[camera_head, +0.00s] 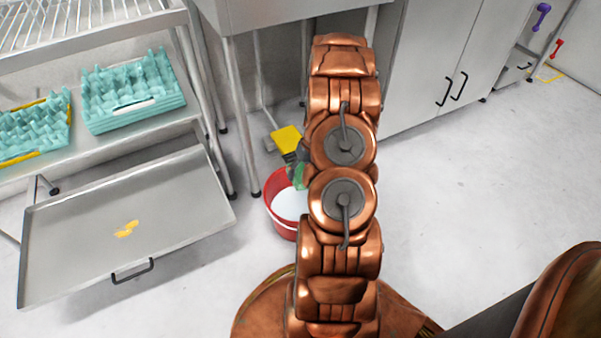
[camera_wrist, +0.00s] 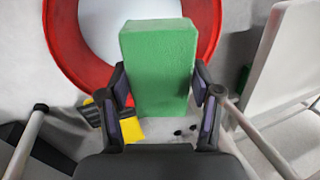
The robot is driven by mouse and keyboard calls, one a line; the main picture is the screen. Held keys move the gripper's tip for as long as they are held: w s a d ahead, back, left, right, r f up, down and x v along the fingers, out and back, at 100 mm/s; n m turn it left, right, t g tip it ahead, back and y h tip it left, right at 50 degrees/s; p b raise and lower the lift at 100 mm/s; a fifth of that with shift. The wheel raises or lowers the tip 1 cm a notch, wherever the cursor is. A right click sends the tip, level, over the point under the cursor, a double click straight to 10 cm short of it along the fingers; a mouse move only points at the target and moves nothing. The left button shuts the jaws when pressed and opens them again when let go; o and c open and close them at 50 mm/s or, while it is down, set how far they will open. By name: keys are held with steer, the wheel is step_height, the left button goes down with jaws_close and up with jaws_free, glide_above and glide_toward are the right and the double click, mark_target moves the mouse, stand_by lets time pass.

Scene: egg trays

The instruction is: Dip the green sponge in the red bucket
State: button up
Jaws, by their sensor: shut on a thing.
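The green sponge (camera_wrist: 158,65) is a block held between the two fingers of my gripper (camera_wrist: 160,95) in the wrist view. My gripper is shut on it. In that view the sponge stands out in front of the red bucket (camera_wrist: 72,62), over its pale contents. In the head view the red bucket (camera_head: 282,229) stands on the floor left of my arm and holds white liquid (camera_head: 289,204). A small part of the sponge (camera_head: 300,176) shows at the bucket's upper right rim. My arm hides the bucket's right side and most of my gripper. I cannot tell if the sponge touches the liquid.
A yellow object (camera_head: 287,138) is on the floor behind the bucket. A metal tray (camera_head: 75,245) with a yellow spill (camera_head: 126,229) is at left, below a shelf with teal egg trays (camera_head: 130,95). Grey cabinets (camera_head: 440,60) stand behind. Floor at right is clear.

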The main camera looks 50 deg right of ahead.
steer(key=shift+f+b, duration=0.85)
steer(key=shift+f, duration=1.3)
step_height(320, 180, down, 13)
steer(key=b, duration=0.2)
steer(key=shift+b, duration=0.4)
steer(key=shift+f, duration=0.1)
